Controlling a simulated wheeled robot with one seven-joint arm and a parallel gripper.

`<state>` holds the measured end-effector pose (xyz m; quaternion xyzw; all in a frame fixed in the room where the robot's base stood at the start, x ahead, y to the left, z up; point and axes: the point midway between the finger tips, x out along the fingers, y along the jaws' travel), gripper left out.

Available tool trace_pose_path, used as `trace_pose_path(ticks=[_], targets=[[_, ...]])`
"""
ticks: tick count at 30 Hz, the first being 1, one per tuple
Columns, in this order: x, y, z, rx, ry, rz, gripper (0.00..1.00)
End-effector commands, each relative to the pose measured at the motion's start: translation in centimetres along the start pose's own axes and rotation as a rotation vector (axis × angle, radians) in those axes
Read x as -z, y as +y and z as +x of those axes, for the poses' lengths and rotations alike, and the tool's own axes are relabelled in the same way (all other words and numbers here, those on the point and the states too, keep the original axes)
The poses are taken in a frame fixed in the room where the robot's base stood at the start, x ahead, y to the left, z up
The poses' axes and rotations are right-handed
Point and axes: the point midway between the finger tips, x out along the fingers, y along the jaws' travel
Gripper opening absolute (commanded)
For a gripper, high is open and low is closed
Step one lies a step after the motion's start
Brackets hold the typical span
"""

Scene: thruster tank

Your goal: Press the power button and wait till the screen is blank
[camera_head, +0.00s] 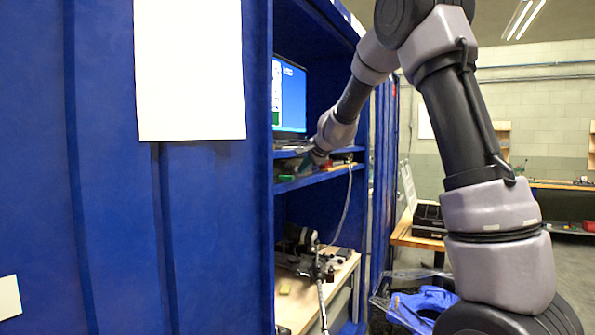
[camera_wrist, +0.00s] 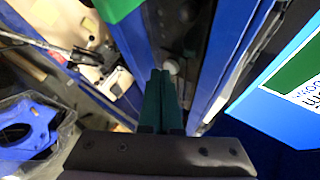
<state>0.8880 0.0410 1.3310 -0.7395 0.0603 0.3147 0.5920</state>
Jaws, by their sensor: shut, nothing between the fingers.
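The screen (camera_head: 290,98) stands on a shelf in the blue cabinet. It is lit, mostly blue, with a white and green strip at its left. In the wrist view part of the lit screen (camera_wrist: 262,108) shows at the right, with white text at the edge. My gripper (camera_head: 312,160) reaches into the cabinet just below and right of the screen. In the wrist view its dark green fingers (camera_wrist: 160,74) are shut together with nothing between them. A small whitish round thing (camera_wrist: 171,66) sits close to the fingertips. I cannot tell whether it is the power button or whether they touch.
The blue cabinet wall (camera_head: 205,215) fills the left, with a white sheet (camera_head: 190,70) on it. Blue shelf edges (camera_head: 315,178) lie close around my gripper. Below is a wooden board (camera_head: 340,270) with metal equipment. A bin with blue items (camera_head: 425,305) stands to the right.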

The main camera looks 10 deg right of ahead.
Motion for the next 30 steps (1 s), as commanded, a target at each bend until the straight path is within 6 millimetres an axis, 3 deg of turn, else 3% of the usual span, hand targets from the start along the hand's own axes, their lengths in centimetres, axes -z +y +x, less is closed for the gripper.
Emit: trace_pose_path(ticks=[30], targets=[[0.7,0.7,-1.0,0.0,-0.001,0.0,0.0]])
